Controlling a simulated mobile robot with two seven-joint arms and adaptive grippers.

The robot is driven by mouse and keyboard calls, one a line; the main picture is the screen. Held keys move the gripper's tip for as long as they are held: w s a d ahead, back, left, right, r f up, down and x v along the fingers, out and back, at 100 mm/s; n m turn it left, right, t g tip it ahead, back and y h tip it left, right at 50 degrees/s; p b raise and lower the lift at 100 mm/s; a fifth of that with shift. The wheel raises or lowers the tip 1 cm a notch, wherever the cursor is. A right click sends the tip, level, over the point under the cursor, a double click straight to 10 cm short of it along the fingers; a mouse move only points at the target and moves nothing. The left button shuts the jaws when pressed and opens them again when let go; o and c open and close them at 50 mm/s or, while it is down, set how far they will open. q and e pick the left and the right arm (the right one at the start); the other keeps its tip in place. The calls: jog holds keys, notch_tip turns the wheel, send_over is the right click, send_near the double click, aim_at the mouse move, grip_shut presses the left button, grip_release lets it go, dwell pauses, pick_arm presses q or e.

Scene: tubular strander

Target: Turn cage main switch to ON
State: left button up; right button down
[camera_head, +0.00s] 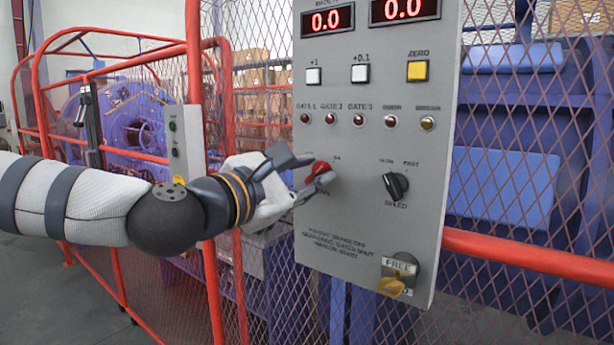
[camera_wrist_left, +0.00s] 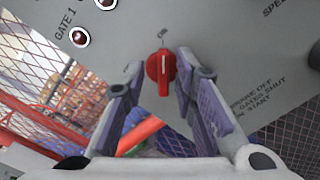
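The cage main switch is a red rotary knob (camera_head: 317,171) on the grey control panel (camera_head: 345,215). It also shows in the left wrist view (camera_wrist_left: 160,68), with its white line running up toward the small ON label (camera_wrist_left: 163,33). My left gripper (camera_head: 321,169) is at the knob, with one finger on each side of it. In the left wrist view my left gripper (camera_wrist_left: 159,74) is open, and gaps show between the fingers and the knob. Part of the knob is hidden by the fingers in the head view. My right gripper is not in view.
The panel also carries a black speed knob (camera_head: 396,186), a yellow FREE switch (camera_head: 395,285), a yellow ZERO button (camera_head: 418,70) and a row of lamps. A red rail (camera_head: 530,257) and mesh fence surround it. A small switch box (camera_head: 184,145) stands left.

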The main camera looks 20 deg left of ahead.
pick_arm(q)
jog(key=shift+f, duration=0.1)
jog(key=shift+s+a, duration=0.15)
jog(key=shift+s, duration=0.3)
jog(key=v, duration=0.6)
jog(key=shift+s, duration=0.3)
jog(key=shift+a, duration=0.1)
